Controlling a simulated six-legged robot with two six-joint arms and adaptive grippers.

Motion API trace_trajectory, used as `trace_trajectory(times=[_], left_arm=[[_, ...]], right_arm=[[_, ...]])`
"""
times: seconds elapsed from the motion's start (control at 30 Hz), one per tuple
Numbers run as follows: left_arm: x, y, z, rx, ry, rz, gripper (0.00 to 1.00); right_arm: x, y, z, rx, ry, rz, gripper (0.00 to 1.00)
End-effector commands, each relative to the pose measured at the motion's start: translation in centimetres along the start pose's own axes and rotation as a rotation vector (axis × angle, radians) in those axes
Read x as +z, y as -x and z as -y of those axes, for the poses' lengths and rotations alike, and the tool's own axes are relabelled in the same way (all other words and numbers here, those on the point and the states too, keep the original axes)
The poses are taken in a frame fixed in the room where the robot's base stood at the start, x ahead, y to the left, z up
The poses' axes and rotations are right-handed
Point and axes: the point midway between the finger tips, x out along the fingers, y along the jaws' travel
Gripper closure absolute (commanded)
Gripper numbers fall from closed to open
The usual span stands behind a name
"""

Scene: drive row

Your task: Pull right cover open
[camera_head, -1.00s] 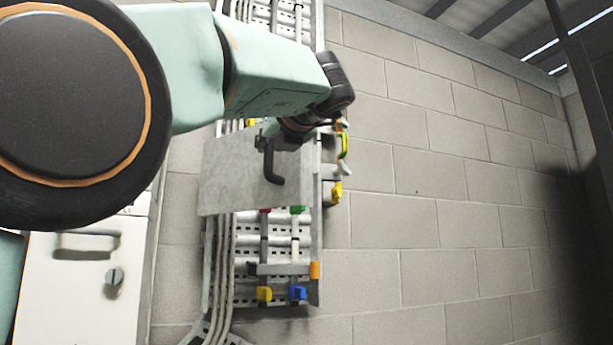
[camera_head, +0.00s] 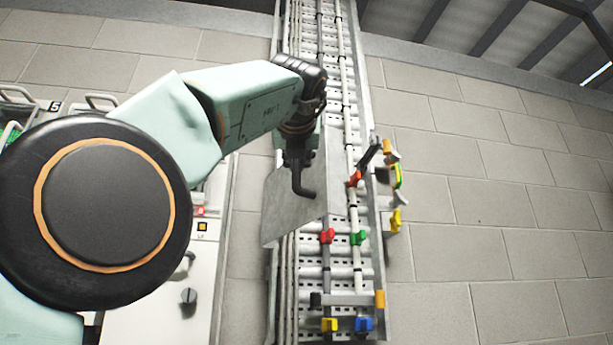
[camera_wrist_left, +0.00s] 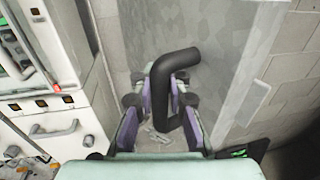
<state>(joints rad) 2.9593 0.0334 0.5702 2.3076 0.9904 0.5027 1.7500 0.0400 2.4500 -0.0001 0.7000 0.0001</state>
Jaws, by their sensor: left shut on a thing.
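The cover (camera_head: 285,215) is a flat grey metal plate with a black bent handle (camera_head: 304,185). It stands swung out at an angle in front of the left side of the pipe rack. My left gripper (camera_head: 298,155) is at the handle, shut on it. In the left wrist view, the purple-sided fingers (camera_wrist_left: 163,108) close around the black handle (camera_wrist_left: 172,68), with the grey cover (camera_wrist_left: 215,45) behind. The exact finger contact is partly hidden. My right gripper is in neither view.
The rack (camera_head: 340,262) carries red, green, yellow and blue valve levers, with a black lever (camera_head: 368,155) beside the cover. A white cabinet (camera_head: 200,270) with handles and a knob stands at left. The block wall (camera_head: 500,220) at right is clear.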

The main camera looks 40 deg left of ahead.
Motion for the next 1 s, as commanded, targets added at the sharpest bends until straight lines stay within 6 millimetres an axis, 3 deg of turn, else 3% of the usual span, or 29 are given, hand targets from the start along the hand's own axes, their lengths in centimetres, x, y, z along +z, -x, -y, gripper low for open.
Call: trace_trajectory(times=[0.03, 0.4, 1.0], left_arm=[[-0.8, 0.0, -0.1, -0.015, 0.002, -0.013, 1.0], [-0.6, 0.5, -2.8, -0.116, 0.0, -0.011, 1.0], [-0.4, 0.8, -4.3, -0.176, -0.002, -0.004, 1.0]], right_arm=[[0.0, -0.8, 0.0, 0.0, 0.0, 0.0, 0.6], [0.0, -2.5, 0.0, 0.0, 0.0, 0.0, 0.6], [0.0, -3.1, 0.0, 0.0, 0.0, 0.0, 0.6]])
